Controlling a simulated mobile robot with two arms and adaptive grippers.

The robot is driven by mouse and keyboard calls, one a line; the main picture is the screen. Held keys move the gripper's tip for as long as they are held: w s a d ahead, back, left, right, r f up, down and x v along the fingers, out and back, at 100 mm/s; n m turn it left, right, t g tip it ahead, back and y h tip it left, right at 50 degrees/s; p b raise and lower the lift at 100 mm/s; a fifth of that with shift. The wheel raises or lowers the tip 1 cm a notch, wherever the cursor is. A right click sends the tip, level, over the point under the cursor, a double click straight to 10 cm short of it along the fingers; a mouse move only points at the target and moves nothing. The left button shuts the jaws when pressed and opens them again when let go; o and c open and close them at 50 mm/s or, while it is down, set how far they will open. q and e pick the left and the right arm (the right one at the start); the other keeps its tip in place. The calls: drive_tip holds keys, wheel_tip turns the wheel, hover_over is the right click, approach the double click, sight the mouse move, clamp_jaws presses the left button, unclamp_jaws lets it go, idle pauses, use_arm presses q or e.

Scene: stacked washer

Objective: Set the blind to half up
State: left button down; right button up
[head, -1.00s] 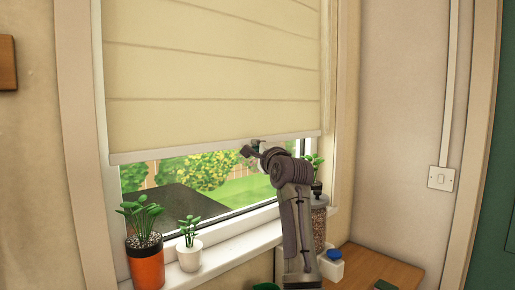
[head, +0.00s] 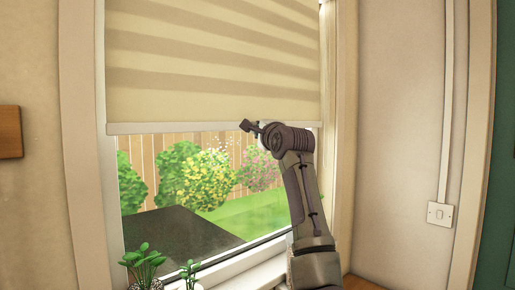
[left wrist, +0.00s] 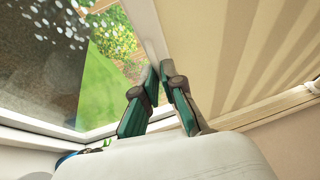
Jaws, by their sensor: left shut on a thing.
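The cream blind (head: 210,65) hangs over the upper part of the window, with shadowed bands across its fabric. Its pale bottom bar (head: 180,127) is level, and the glass shows below it. My left gripper (head: 250,127) is at the bar, right of its middle. In the left wrist view the green-padded fingers of the left gripper (left wrist: 160,68) are closed on the edge of the bottom bar (left wrist: 147,30), with the blind fabric (left wrist: 250,45) to the right. My right gripper is not in view.
Potted plants (head: 143,262) stand on the window sill at the lower left. The window frame (head: 345,120) rises close to the right of my arm. A light switch (head: 440,214) is on the right wall. A dark surface (head: 185,235) shows outside.

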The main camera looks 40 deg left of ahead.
use_arm(q)
wheel_tip(320, 180, up, 14)
drive_tip(key=p, duration=0.7)
drive_tip(key=shift+p, duration=0.4)
drive_tip(key=shift+r, duration=0.1)
drive_tip(key=c, duration=1.3)
unclamp_jaws()
drive_tip(key=shift+d, duration=0.1)
drive_tip(key=v, duration=1.1)
drive_tip(key=shift+s+d, duration=0.2)
drive_tip(key=shift+d, duration=0.15)
